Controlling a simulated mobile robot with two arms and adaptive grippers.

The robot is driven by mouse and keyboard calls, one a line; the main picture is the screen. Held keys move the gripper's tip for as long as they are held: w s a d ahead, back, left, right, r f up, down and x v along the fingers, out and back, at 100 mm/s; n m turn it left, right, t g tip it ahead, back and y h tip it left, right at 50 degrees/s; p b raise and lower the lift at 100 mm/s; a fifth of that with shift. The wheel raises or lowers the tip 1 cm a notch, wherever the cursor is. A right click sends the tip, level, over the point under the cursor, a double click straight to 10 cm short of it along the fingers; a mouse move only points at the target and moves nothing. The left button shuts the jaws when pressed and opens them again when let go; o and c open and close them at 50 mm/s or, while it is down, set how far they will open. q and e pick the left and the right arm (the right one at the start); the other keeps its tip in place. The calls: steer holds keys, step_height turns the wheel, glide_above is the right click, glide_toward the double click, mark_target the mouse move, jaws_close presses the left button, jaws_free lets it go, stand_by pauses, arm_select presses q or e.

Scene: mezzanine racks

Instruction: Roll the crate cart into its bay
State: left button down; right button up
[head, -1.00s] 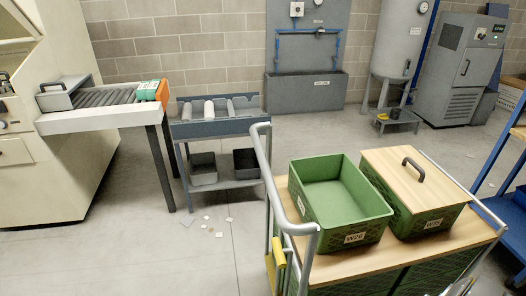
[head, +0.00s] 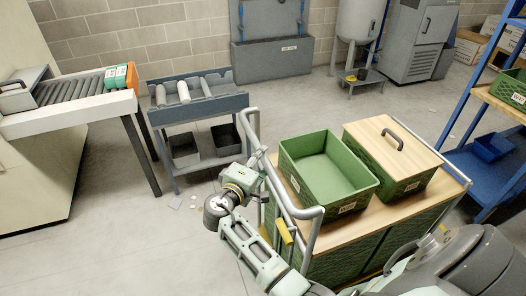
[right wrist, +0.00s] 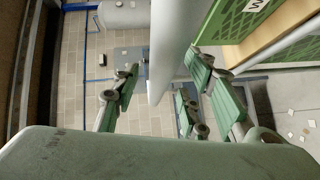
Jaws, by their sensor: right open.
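The crate cart (head: 372,212) stands right of centre in the head view, with a wooden top and green mesh sides. It carries an open green crate (head: 335,191) and a second crate with a wooden lid (head: 391,145). Its grey tubular handle (head: 281,193) is on the left side. My right gripper (head: 246,174) is at this handle. In the right wrist view its green fingers (right wrist: 165,88) are open, with a pale bar (right wrist: 174,45) running between them; I cannot tell whether they touch it. My left gripper is not in view. I cannot make out a marked bay.
A grey roller stand (head: 205,122) with bins below is left of the cart, beside a roller conveyor (head: 80,90). A blue rack (head: 470,130) stands close on the right. Open floor (head: 300,98) lies behind the cart. Small scraps litter the floor near the stand.

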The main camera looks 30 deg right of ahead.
steer(key=shift+x, duration=1.45)
steer(key=shift+c, duration=0.5)
jaws_close()
